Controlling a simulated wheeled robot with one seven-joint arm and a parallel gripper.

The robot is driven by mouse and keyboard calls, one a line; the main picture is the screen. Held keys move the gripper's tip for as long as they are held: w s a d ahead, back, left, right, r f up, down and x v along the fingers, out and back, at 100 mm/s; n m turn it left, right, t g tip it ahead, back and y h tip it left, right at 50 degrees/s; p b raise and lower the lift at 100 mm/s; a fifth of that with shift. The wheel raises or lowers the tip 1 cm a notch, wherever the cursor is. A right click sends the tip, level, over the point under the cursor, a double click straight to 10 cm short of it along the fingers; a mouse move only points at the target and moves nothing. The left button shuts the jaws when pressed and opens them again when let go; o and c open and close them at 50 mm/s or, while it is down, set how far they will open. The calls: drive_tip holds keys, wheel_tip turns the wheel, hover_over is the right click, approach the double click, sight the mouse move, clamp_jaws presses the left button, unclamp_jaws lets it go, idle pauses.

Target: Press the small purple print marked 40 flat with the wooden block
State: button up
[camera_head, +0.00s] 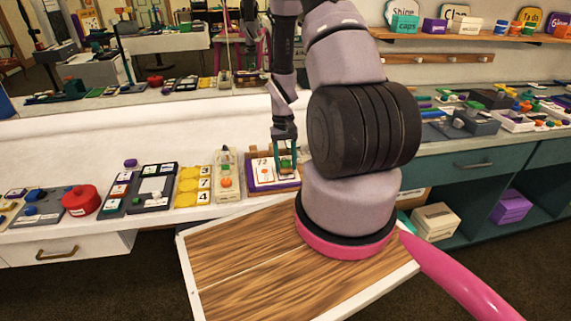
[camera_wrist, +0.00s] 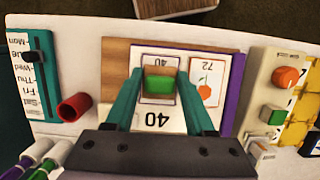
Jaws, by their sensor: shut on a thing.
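My gripper (camera_head: 285,164) is over the work counter, and its teal fingers also show in the wrist view (camera_wrist: 158,84). Just below in the wrist view is a white face marked 40 (camera_wrist: 157,119), upside down. I cannot tell whether it belongs to that card, or whether the block touches the card. A card marked 72 with an orange fruit (camera_wrist: 204,82) lies beside it.
The cards lie on a brown board with a purple edge (camera_head: 272,188). In the wrist view, a red cylinder (camera_wrist: 74,107) and a teal weekday strip (camera_wrist: 40,72) are left, and a pale stand (camera_wrist: 262,95) is right.

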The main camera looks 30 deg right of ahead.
drive_tip(key=shift+s+a+r, duration=0.1)
drive_tip(key=shift+s+r, duration=0.1)
drive_tip(key=shift+r, duration=1.2)
drive_tip(key=shift+s+r, duration=0.15)
drive_tip(key=shift+r, duration=1.25)
drive_tip(key=w+a+r+n, duration=0.1)
drive_tip(key=w+a+r, duration=0.1)
drive_tip(key=w, duration=0.4)
drive_tip(key=w+a+r+n, duration=0.2)
drive_tip(key=w+a, duration=0.3)
drive_tip(key=w, duration=0.1)
drive_tip(key=shift+a+r+h, duration=0.15)
drive_tip(key=shift+r+h, duration=0.25)
drive_tip(key=shift+w+a, duration=0.1)
drive_tip(key=shift+w, duration=0.1)
